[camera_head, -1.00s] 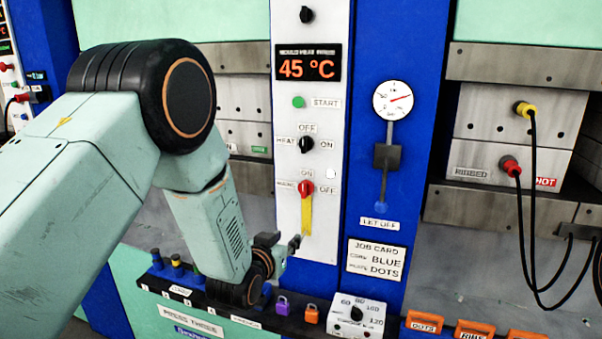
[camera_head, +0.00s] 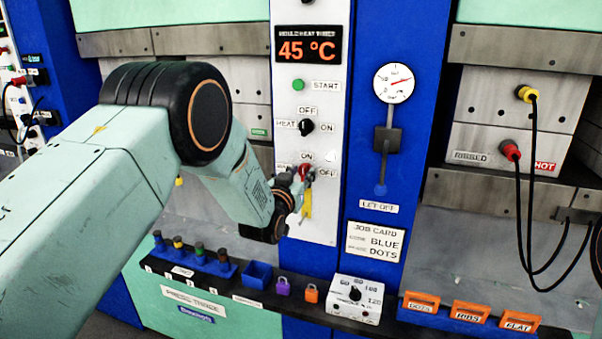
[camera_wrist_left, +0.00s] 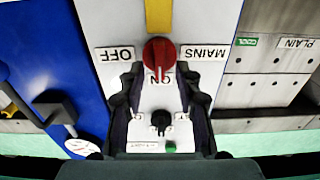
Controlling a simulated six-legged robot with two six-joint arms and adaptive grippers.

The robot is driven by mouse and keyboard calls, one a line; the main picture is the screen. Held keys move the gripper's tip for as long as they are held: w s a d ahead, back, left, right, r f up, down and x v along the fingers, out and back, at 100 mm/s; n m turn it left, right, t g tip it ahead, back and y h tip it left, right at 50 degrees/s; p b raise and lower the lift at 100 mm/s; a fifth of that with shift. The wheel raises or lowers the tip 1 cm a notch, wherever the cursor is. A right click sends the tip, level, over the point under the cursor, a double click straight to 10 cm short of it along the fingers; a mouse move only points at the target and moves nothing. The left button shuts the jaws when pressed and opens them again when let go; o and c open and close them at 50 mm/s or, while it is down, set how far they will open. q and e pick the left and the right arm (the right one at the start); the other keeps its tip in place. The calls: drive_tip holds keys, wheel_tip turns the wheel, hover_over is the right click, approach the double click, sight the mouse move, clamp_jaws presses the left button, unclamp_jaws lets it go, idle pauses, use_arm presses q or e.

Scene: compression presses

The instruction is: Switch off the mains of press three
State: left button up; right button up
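The red mains switch (camera_head: 304,172) is on the white control panel of press three, with a yellow strip (camera_head: 306,206) below it. In the left wrist view the panel appears upside down; the red knob (camera_wrist_left: 160,52) sits between MAINS and OFF labels, its white pointer line toward ON. My left gripper (camera_head: 302,186) is at the panel, partly covering the switch in the head view. In the left wrist view its two fingers (camera_wrist_left: 160,80) are apart, with the knob at the gap between their tips; I cannot tell if they touch it. My right gripper is not in view.
Above the switch are the heat switch (camera_head: 306,127), the green START button (camera_head: 298,85) and a 45 °C display (camera_head: 308,45). A gauge with a lever (camera_head: 387,140) is to the right. A ledge below holds padlocks (camera_head: 283,286) and a dial box (camera_head: 345,299).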

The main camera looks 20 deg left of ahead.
use_arm(q)
drive_tip(key=shift+w, duration=0.25)
drive_tip(key=shift+s, duration=0.1)
drive_tip(key=shift+c, duration=0.3)
clamp_jaws()
